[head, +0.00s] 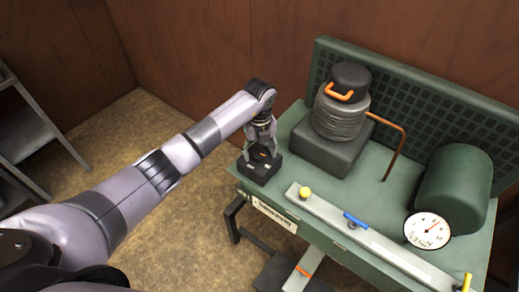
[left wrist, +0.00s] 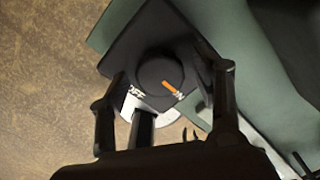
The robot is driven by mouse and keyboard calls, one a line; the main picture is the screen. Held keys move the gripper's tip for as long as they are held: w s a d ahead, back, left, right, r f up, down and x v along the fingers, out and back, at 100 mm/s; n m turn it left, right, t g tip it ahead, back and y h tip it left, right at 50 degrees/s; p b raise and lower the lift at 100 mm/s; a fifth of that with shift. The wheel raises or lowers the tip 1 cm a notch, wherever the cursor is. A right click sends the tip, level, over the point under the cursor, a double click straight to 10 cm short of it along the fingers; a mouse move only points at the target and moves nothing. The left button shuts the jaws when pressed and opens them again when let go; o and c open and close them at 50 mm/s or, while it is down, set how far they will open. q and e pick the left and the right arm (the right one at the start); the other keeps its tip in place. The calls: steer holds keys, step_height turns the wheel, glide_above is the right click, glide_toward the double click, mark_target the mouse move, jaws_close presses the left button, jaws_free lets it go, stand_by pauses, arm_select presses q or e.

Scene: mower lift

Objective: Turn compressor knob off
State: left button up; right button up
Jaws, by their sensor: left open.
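The compressor knob (left wrist: 158,72) is a round black dial with an orange pointer mark, on a black box (head: 259,171) at the left corner of the green bench. In the left wrist view the pointer aims at the lower right, towards a small white mark too small to read surely; an "OFF" label shows at the knob's lower left. My left gripper (head: 262,150) is open and points down over the box, with its fingers on either side of the knob. Whether they touch it cannot be told. My right gripper is not in view.
The green bench (head: 284,210) carries a dark compressor (head: 342,112) with a copper pipe (head: 396,155), a green tank (head: 455,188) and a round gauge (head: 427,231). A rail (head: 330,223) with coloured handles runs along its front. Shelves (head: 22,130) stand at the left; floor between is clear.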

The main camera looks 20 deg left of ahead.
arm_select(q)
steer(key=c, duration=1.1)
steer(key=shift+c, duration=0.2)
